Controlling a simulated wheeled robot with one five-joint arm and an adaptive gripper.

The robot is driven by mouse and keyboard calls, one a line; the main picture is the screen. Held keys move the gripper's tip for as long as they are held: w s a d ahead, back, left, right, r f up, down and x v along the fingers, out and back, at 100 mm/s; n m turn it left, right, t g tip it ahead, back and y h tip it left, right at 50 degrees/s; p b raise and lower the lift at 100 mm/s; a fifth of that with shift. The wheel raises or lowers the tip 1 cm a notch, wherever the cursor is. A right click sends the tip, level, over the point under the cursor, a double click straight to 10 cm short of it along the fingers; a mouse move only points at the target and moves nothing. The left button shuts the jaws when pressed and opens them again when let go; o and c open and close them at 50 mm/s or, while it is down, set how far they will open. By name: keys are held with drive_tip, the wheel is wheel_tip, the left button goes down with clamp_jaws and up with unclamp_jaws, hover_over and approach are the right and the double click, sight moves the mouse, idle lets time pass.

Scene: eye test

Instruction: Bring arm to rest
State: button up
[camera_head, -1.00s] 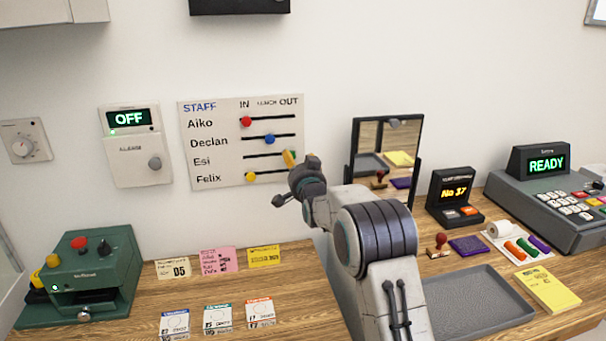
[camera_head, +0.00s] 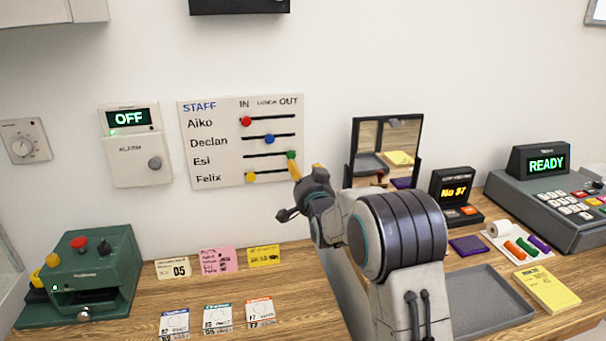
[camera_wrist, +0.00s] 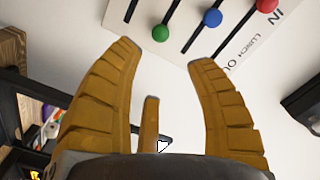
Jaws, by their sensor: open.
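My gripper (camera_head: 306,169) is open and empty, just below and right of the staff board (camera_head: 222,160). In the wrist view its yellow-brown fingers (camera_wrist: 162,53) stand apart with nothing between them. The board's green Esi knob (camera_head: 291,155) is at the right end of its slot, under OUT, apart from the fingers. The red Aiko knob (camera_head: 246,121) and yellow Felix knob (camera_head: 250,176) are at the left, under IN. The blue Declan knob (camera_head: 269,139) is mid-slot. My arm crosses the middle of the desk and hides part of it.
A mirror (camera_head: 353,152) stands right of my gripper. A green machine (camera_head: 105,265) and several cards (camera_head: 218,316) lie left. An alarm box (camera_head: 140,172) reads OFF.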

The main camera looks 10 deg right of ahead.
drive_tip(key=s+f+n+g, duration=0.4)
drive_tip(key=f+g, duration=0.2)
drive_tip(key=f, duration=0.7)
drive_tip(key=s+f+n+g, duration=0.3)
drive_tip(key=s+f+g, duration=0.4)
drive_tip(key=s+f, duration=0.5)
drive_tip(key=s+r+n+g, duration=0.1)
drive_tip(key=s+r+g, duration=0.2)
drive_tip(key=s, duration=0.8)
drive_tip(key=s+r+n+g, duration=0.1)
drive_tip(key=s+r+g, duration=0.15)
drive_tip(key=s, duration=0.95)
drive_tip(key=s+r+t+p, duration=0.1)
drive_tip(key=s+r+t, duration=0.3)
drive_tip(key=s+r, duration=0.4)
drive_tip(key=v, duration=0.3)
drive_tip(key=shift+w+a+r, duration=0.15)
drive_tip(key=shift+w, duration=0.05)
